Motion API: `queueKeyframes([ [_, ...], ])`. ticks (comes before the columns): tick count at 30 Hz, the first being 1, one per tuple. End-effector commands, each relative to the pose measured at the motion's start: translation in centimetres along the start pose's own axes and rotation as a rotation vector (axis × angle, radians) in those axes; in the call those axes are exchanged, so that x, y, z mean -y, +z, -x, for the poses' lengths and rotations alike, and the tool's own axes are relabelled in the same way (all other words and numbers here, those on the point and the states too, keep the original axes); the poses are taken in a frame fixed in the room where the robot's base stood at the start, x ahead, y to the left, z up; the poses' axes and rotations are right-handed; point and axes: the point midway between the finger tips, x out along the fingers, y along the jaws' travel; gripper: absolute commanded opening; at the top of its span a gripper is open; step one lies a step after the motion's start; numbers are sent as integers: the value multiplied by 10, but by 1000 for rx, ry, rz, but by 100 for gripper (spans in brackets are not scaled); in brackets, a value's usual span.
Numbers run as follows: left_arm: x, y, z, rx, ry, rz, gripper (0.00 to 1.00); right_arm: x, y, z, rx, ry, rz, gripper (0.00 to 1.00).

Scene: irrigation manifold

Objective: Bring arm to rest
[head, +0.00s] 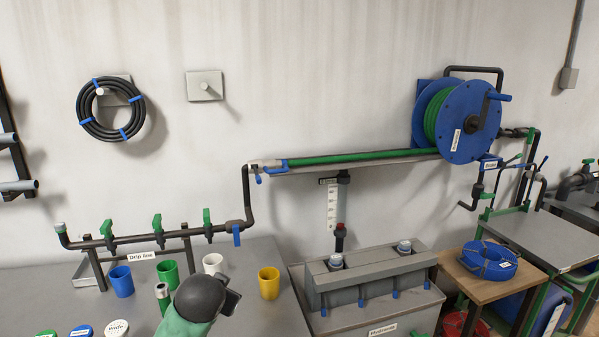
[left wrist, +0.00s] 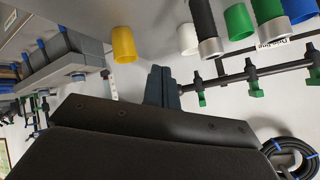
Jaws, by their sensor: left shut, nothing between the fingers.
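My left arm shows in the head view (head: 203,300) at the bottom, over the bench; its dark wrist hides the fingers there. In the left wrist view my left gripper (left wrist: 162,76) is shut and empty, its two dark fingers together. It is clear of the cups and the pipe. My right gripper is in neither view. The drip line pipe (head: 149,239) with green valve handles runs along the wall behind the arm. Blue (head: 121,281), green (head: 168,273), white (head: 213,264) and yellow (head: 269,283) cups stand on the bench near the arm.
Round lids (head: 84,331) lie at the bench's front. A grey manifold box (head: 368,277) stands right of the bench. A blue hose reel (head: 469,122) and a black hose coil (head: 110,110) hang on the wall.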

Motion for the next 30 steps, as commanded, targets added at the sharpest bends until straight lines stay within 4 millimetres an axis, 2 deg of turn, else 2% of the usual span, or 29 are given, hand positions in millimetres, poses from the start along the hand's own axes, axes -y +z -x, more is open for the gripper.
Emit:
queueKeyframes([
  [1, -12, 18, 1, 21, 25, 16, 0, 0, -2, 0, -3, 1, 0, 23],
  [10, -63, 108, 11, 123, 136, 103, 0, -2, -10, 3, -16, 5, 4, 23],
  [23, -135, 248, 34, 340, 252, 218, 0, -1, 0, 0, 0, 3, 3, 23],
  [30, -180, 331, 56, 491, 314, 263, 0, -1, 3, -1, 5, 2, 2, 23],
])
